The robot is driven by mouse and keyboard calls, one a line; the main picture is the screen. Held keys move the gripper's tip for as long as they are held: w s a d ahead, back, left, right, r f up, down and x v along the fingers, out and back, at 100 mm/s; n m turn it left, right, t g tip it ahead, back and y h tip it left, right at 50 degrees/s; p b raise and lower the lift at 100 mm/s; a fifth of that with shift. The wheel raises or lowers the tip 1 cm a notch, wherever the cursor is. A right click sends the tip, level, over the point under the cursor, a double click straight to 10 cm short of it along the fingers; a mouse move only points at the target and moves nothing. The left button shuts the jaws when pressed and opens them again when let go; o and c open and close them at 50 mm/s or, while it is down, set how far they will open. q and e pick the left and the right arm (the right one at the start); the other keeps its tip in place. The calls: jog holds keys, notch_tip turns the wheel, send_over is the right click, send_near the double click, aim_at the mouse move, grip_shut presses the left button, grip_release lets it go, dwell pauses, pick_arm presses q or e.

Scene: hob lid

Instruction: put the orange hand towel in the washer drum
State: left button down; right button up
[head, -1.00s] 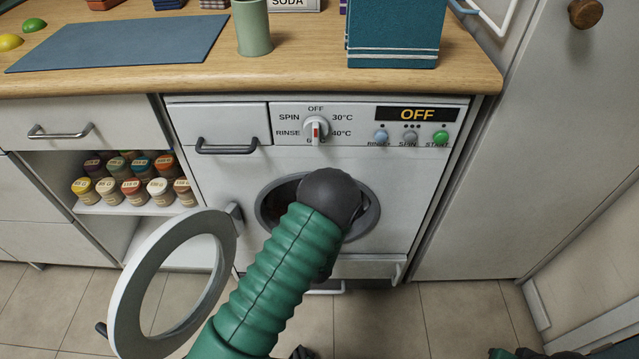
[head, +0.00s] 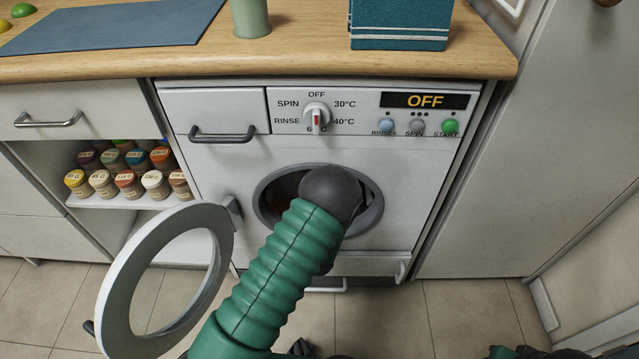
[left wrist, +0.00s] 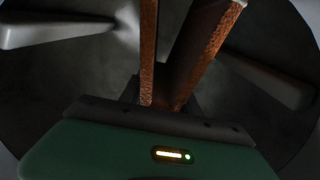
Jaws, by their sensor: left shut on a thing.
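The washer (head: 225,170) has its round door (head: 118,290) swung open to the left. My left arm reaches into the round drum opening (head: 372,215), and its dark wrist covers much of the opening. In the left wrist view, my left gripper (left wrist: 168,98) is inside the dark washer drum (left wrist: 95,65). It is shut on the orange hand towel (left wrist: 213,45), which shows as narrow orange-brown folds running up from the gripper.
Pale drum paddles (left wrist: 55,32) stand out on both sides of the towel. The open door hangs close to the left of my arm. The wooden worktop (head: 300,68) overhangs the washer. Jars (head: 128,180) fill an open shelf at left. The washer display (head: 425,101) reads OFF.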

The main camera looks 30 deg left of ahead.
pick_arm(q)
jog(key=shift+a, duration=0.2)
jog(key=c, duration=1.2)
grip_release()
jog(key=o, duration=0.4)
jog(key=shift+d, duration=0.1)
jog(key=p+v, duration=0.6)
jog(key=v, duration=1.1)
